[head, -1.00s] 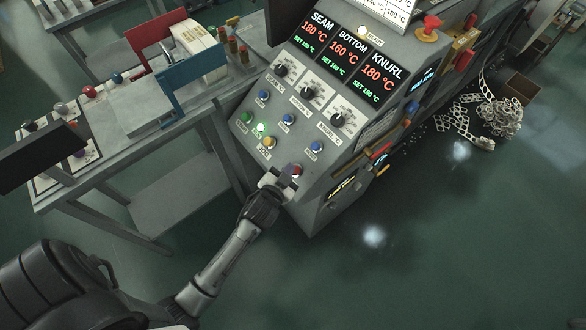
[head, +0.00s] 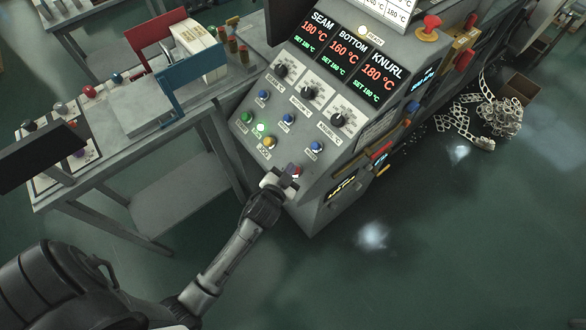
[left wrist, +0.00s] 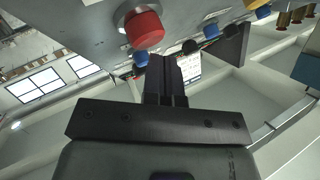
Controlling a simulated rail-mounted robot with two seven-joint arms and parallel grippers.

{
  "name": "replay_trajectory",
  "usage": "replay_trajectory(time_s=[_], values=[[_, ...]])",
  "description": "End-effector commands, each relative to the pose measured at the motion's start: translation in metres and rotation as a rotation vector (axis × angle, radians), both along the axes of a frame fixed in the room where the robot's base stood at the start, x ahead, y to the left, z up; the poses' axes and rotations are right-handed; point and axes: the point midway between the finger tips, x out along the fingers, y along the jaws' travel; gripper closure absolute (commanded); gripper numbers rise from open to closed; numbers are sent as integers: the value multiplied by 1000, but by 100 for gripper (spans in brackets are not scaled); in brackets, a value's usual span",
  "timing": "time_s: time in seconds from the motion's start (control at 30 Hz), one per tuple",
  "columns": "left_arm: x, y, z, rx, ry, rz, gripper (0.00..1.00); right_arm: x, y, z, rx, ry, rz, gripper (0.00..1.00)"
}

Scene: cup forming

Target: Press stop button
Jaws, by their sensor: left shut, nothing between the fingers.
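The red stop button (head: 297,170) sits low on the sloped grey control panel (head: 262,180) of the machine, partly hidden by my left gripper in the head view. It shows as a large red button in a metal collar in the left wrist view (left wrist: 144,30). My left gripper (head: 285,175) is shut and empty, its fingertips right at the button in the head view. In the left wrist view the shut fingers (left wrist: 166,75) point just beside and below the button; whether they touch it I cannot tell. My right gripper is not in view.
Above the button are a yellow button (head: 269,141), a lit green button (head: 261,128), blue buttons (head: 288,118) and black knobs (head: 310,91). A workbench (head: 190,118) is at left.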

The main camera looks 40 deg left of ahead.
Motion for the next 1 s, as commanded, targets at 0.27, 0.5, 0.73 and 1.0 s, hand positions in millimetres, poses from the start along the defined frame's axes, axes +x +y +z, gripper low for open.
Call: replay_trajectory(time_s=[0.27,0.5,0.73,1.0], values=[[0,0,-1,-1,0,0,100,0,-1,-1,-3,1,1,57],[2,0,-3,-1,0,0,100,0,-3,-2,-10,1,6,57],[3,-1,-5,0,0,0,100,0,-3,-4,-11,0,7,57],[5,-1,-8,-1,0,0,100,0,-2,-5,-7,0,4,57]])
